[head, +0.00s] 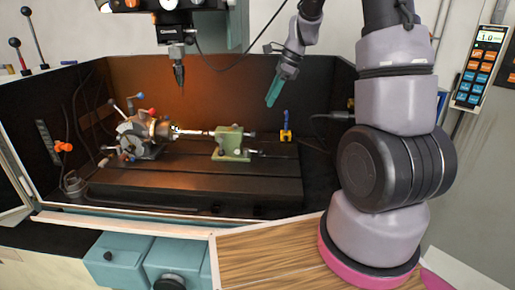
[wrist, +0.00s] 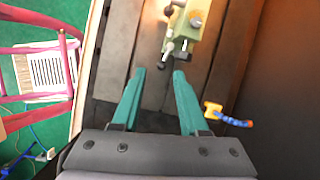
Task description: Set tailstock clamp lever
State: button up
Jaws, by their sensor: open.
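The pale green tailstock (head: 232,146) stands on the dark machine table, right of the indexing chuck (head: 138,137). It also shows at the top of the wrist view (wrist: 193,30). Dark-tipped small handles (wrist: 183,57) stick out from its near end in the wrist view; I cannot tell which one is the clamp lever. My gripper (head: 271,98) hangs above and to the right of the tailstock, apart from it. In the wrist view its two teal fingers (wrist: 159,73) are spread, with nothing between them and the handles just beyond the tips.
A yellow-based piece with a blue upright (head: 286,130) stands right of the tailstock; it also lies right of my fingers in the wrist view (wrist: 213,108). A spindle head (head: 175,40) hangs above the chuck. Dark enclosure walls surround the table, whose front is clear.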

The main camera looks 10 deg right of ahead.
jog(key=w+a+f+m, duration=0.1)
jog(key=f, duration=0.6)
jog(key=w+a+f+m, duration=0.1)
jog(key=f+m, duration=0.1)
jog(key=f, duration=0.5)
jog(key=w+a+f+m+g, duration=0.1)
jog(key=w+f, duration=0.1)
jog(key=f, duration=0.5)
jog(key=shift+w+a+f, duration=0.1)
jog(key=shift+a, duration=0.3)
grip_shut()
jog(key=shift+d, duration=0.15)
